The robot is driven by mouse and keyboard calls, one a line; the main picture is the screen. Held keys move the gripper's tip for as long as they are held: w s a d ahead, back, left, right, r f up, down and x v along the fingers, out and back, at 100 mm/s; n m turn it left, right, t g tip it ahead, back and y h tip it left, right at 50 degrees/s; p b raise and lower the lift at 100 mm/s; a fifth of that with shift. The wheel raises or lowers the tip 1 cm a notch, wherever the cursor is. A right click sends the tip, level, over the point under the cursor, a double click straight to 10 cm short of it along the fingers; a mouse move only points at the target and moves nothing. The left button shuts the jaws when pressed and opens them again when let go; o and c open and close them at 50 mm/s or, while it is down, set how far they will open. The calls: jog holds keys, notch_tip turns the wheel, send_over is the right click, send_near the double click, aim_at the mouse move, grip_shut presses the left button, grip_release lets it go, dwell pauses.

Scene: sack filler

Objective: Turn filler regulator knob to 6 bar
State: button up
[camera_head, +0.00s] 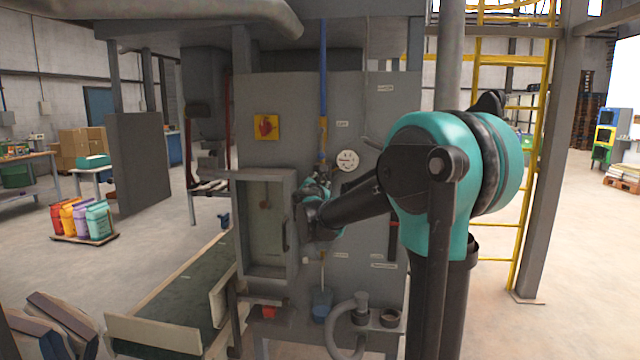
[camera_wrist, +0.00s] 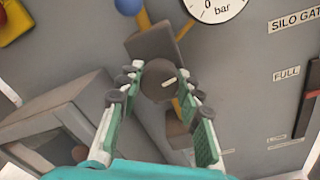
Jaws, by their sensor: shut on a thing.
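The regulator knob (camera_wrist: 158,88) is a dark round knob with a pale pointer mark on its face, seen in the wrist view. My gripper (camera_wrist: 159,78) has its two green-padded fingers shut on the knob, one on each side. In the head view my gripper (camera_head: 318,192) is at the filler's front panel, and my arm hides the knob there. A round white gauge (camera_head: 347,160) is just right of and above the gripper. In the wrist view the gauge (camera_wrist: 214,8) is cut off at the top, showing "0" and "bar"; its reading cannot be told.
A grey box with an open front (camera_head: 265,225) stands left of the gripper. A blue pipe (camera_head: 323,80) runs down to the regulator. A conveyor (camera_head: 180,295) lies at lower left. A yellow ladder (camera_head: 540,120) and a steel post (camera_head: 555,150) stand at right.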

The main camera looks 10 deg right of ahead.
jog(key=m, duration=0.4)
jog(key=shift+m, duration=0.3)
jog(key=m, duration=0.3)
jog(key=shift+m, duration=0.4)
jog(key=m, duration=0.4)
jog(key=shift+m, duration=0.3)
jog(key=m, duration=0.3)
jog(key=shift+m, duration=0.4)
jog(key=m, duration=0.7)
jog(key=shift+h, duration=0.3)
jog(key=m, duration=0.7)
jog(key=o, duration=1.2)
jog(key=shift+c, duration=0.2)
